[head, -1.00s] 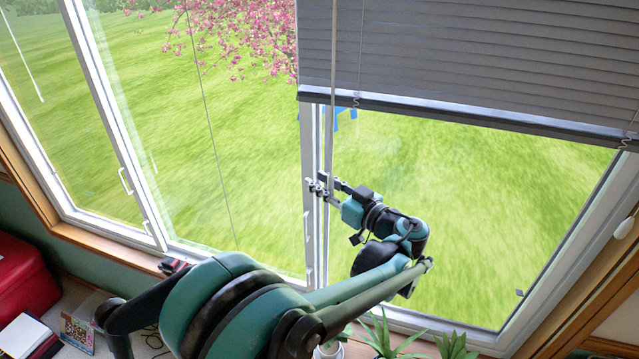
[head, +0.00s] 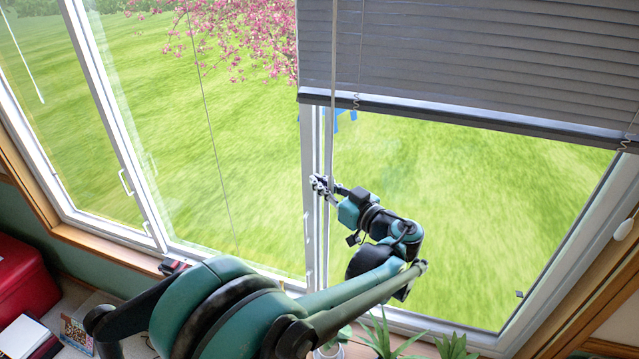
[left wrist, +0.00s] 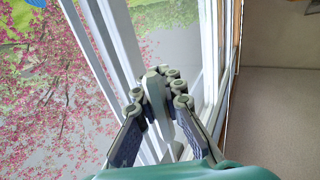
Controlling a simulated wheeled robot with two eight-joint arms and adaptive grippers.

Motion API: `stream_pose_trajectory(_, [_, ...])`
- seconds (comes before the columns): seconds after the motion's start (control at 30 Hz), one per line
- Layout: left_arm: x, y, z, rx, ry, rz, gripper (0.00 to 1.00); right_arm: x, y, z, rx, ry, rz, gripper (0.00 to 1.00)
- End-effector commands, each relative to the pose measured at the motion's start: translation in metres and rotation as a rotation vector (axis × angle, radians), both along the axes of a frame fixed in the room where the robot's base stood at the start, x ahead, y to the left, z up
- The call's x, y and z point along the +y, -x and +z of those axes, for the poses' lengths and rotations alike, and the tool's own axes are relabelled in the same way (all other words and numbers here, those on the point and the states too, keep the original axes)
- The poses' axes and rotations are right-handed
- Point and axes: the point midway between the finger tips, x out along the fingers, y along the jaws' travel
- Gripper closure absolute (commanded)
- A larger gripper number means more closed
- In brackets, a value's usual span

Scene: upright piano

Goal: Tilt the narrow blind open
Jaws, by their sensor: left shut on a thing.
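A grey slatted blind (head: 470,65) hangs over the upper part of the right window, with a dark bottom rail. A thin pale wand (head: 333,70) hangs down in front of the blind's left edge, past the rail. My left gripper (head: 320,185) is at the wand's lower part, in front of the white window frame, with its fingers shut on it. In the left wrist view, the fingers (left wrist: 160,95) close around a pale grey bar that looks like the wand. The fingers hide part of it. My right gripper is not in view.
White window frames (head: 311,230) stand close behind the gripper. A thin cord (head: 207,110) hangs before the middle window. Potted plants (head: 385,335) stand at the bottom, below my left forearm. A red case (head: 25,280) lies at lower left.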

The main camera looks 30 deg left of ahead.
Motion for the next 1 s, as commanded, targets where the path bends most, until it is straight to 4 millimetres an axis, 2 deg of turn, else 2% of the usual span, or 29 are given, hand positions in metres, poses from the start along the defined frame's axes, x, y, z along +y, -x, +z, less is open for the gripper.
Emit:
stream_pose_trajectory(0.27, [-0.002,-0.004,0.001,0.0,0.0,-0.174,1.0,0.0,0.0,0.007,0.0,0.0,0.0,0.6])
stream_pose_trajectory(1.0, [-0.017,-0.021,0.001,0.0,0.0,-0.863,1.0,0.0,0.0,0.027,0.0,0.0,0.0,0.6])
